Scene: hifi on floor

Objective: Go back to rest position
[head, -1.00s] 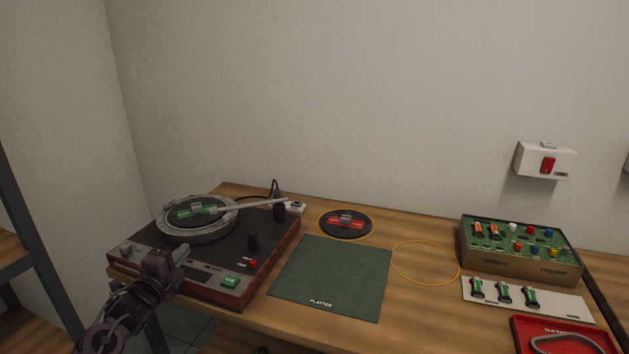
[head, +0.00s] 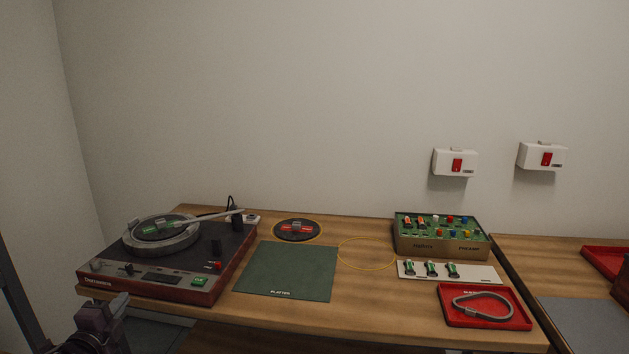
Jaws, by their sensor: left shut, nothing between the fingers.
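My left gripper (head: 104,316) is at the bottom left of the head view, in front of the turntable's front left corner and apart from it. It is shut and holds nothing. The lower part of the arm is cut off by the frame edge. The turntable (head: 172,282) stands at the left end of the wooden table, with a grey platter (head: 190,240) and a tonearm on it. My right gripper is not in view.
The table (head: 375,310) also carries a green platter mat (head: 288,270), a round black piece (head: 297,230), a preamp box (head: 440,246), a white strip (head: 485,272) with green parts, and a red tray (head: 450,312) holding a belt. Two white wall boxes (head: 440,163) hang behind.

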